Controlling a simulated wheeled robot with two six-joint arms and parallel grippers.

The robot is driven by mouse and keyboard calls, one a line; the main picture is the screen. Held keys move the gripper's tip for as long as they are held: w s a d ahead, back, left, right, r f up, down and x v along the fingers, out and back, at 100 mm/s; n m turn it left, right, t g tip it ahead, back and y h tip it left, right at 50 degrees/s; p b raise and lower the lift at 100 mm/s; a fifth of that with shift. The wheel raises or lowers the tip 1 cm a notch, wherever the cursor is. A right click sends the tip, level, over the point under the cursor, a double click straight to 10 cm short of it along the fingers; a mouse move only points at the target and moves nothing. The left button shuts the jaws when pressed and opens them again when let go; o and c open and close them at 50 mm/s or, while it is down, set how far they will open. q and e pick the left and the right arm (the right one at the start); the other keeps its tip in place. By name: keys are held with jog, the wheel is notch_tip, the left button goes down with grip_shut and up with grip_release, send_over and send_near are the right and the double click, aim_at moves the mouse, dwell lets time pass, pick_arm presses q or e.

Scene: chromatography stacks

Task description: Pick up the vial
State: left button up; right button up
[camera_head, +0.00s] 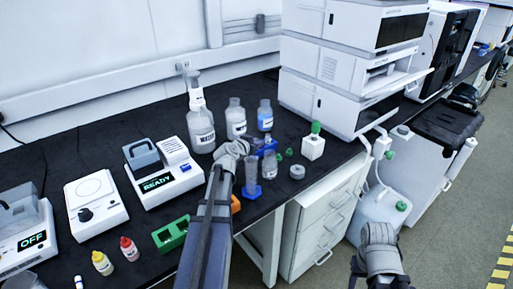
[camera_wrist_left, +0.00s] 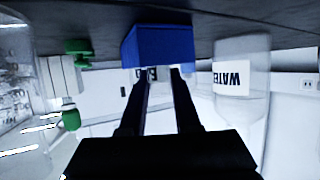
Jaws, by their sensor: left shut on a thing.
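My left gripper (camera_head: 261,148) is at the small blue holder (camera_head: 270,143) on the black bench, in front of the bottles. In the left wrist view, which looks upside down, the two dark fingers (camera_wrist_left: 164,72) reach to the blue holder (camera_wrist_left: 157,47). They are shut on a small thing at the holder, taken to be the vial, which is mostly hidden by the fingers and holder. My right gripper (camera_head: 380,236) is low at the right, away from the bench top; its fingers cannot be made out.
A blue-based cylinder (camera_head: 252,172), a glass jar (camera_head: 269,165) and a green-capped white bottle (camera_head: 313,146) are close by. The instrument stack (camera_head: 345,70) rises at the right.

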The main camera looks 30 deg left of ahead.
pick_arm(q)
grip_shut()
jog(key=shift+r, duration=0.15)
notch_tip(320, 180, up, 10)
jog(key=p, duration=1)
notch_tip(320, 180, up, 10)
jog(key=p, duration=1.1)
send_over(256, 139)
jog(key=shift+d+b, duration=0.15)
jog(key=shift+b, duration=0.2)
jog(key=shift+s, duration=0.1)
